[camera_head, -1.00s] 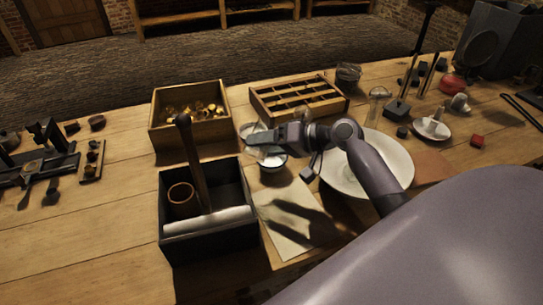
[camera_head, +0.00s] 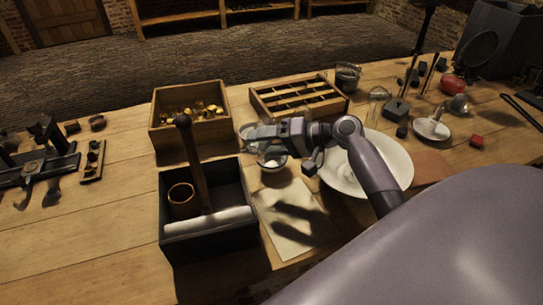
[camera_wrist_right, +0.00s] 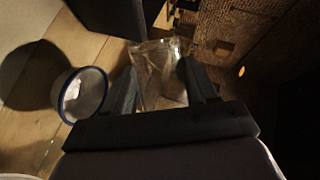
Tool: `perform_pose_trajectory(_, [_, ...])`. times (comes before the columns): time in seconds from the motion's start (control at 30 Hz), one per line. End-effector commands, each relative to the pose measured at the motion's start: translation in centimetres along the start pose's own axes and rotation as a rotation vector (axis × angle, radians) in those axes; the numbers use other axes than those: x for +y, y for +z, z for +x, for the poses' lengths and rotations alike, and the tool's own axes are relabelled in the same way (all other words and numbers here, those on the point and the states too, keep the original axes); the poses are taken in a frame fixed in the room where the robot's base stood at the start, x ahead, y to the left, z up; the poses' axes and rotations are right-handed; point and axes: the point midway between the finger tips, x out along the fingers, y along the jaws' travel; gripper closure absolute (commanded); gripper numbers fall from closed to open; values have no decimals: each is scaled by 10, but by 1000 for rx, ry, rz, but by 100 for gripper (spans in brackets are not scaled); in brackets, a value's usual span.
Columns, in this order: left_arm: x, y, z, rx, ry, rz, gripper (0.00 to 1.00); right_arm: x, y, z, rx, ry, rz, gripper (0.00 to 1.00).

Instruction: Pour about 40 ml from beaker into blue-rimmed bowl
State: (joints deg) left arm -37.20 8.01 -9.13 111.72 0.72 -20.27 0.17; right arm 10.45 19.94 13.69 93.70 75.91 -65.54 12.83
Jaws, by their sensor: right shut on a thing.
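The blue-rimmed bowl (camera_wrist_right: 80,97) is small and pale, and stands on the table left of my right gripper in the wrist view. In the head view the bowl (camera_head: 273,163) is partly hidden under my right gripper (camera_head: 262,136). My right gripper is shut on the clear glass beaker (camera_wrist_right: 160,75), which sits between its two fingers in the wrist view. The beaker is held above the table near the bowl. Its liquid level and exact tilt cannot be told. My left gripper is not in view.
A dark box (camera_head: 240,238) with a brown cup stands at front left, a wooden box of brass pieces (camera_head: 156,123) behind it. A divided wooden tray (camera_head: 300,115) is behind the gripper. A large white plate (camera_head: 390,160) lies right, partly under my arm. Paper (camera_head: 285,238) lies in front.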

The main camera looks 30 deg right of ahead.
Motion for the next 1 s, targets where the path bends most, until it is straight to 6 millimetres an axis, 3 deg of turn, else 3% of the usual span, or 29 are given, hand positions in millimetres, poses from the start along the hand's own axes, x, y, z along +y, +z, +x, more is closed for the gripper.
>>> perform_pose_trajectory(1.0, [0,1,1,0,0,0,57,-7,19,4,-8,-18,39,78])
